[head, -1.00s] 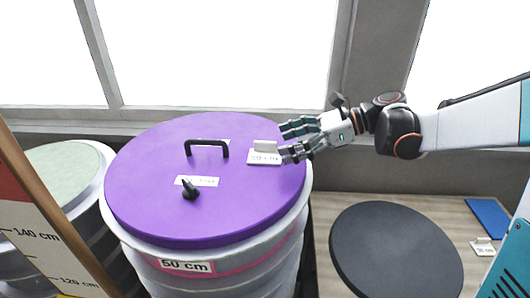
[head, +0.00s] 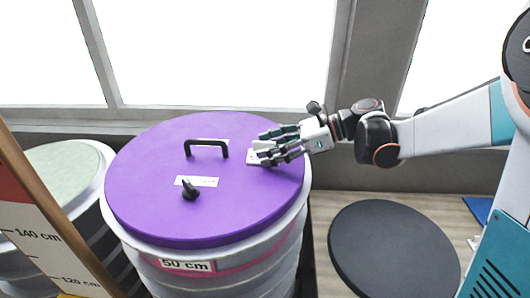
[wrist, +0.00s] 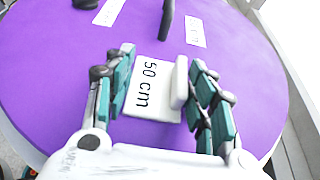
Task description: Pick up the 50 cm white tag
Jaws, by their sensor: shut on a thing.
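The 50 cm white tag (wrist: 150,95) is a flat white plate with a raised white block along its right side in the wrist view. It lies on the purple lid (head: 150,205), towards the lid's right side, and is mostly hidden by my fingers in the head view, where a corner of the tag (head: 253,158) shows. My gripper (head: 262,147) reaches in from the right, low over the lid. In the wrist view my gripper (wrist: 163,60) has its fingers on both sides of the tag, shut on it, with the right fingers against the raised block.
A black bar handle (head: 207,144) and a black knob (head: 190,190) stand up from the lid, with flat white labels beside them. The mould carries a 50 cm label (head: 186,266). A dark round disc (head: 395,250) lies at right; a height board (head: 35,240) stands at left.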

